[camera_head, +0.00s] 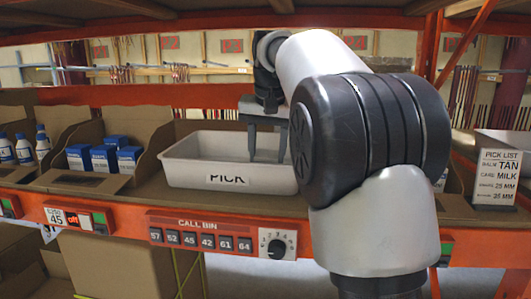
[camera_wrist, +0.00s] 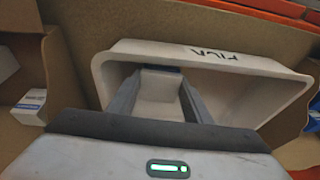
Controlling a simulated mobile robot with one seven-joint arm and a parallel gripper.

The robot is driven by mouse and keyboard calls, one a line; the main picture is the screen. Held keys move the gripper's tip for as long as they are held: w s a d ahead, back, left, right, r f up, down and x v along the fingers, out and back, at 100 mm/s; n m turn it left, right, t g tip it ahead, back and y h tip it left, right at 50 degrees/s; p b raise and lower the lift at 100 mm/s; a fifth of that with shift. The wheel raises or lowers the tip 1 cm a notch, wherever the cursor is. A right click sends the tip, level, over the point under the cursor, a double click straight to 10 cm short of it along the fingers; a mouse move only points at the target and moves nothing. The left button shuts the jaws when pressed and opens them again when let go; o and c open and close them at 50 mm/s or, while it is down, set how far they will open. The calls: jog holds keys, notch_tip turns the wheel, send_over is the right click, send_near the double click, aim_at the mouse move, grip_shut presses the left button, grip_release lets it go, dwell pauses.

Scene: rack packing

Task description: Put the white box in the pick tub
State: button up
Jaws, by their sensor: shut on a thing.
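The pick tub (camera_head: 195,177) is a white open tray with PICK on its front, standing on the shelf. It also shows in the wrist view (camera_wrist: 275,68), its lettering upside down. My gripper (camera_head: 267,157) points down over the tub, its fingers spread to the width of the thing held. In the wrist view my gripper (camera_wrist: 157,98) is shut on the white box (camera_wrist: 158,92), a pale block between the fingers. The box is hard to make out against the tub in the head view. Its height above the tub floor cannot be told.
Left of the tub, a cardboard bin holds several blue-and-white cartons (camera_head: 103,158); white bottles (camera_head: 25,150) stand further left. A pick list sign (camera_head: 496,175) stands at right. An orange shelf beam (camera_head: 160,230) runs along the front. My arm hides the shelf right of the tub.

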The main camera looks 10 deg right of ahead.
jog(key=shift+w+r+g+p, duration=0.35)
jog(key=shift+g+p, duration=0.45)
jog(key=shift+p, duration=0.25)
jog(key=shift+s+f, duration=0.1)
jog(key=shift+f, duration=0.9)
jog(key=shift+f, duration=0.15)
jog(key=o, duration=1.2)
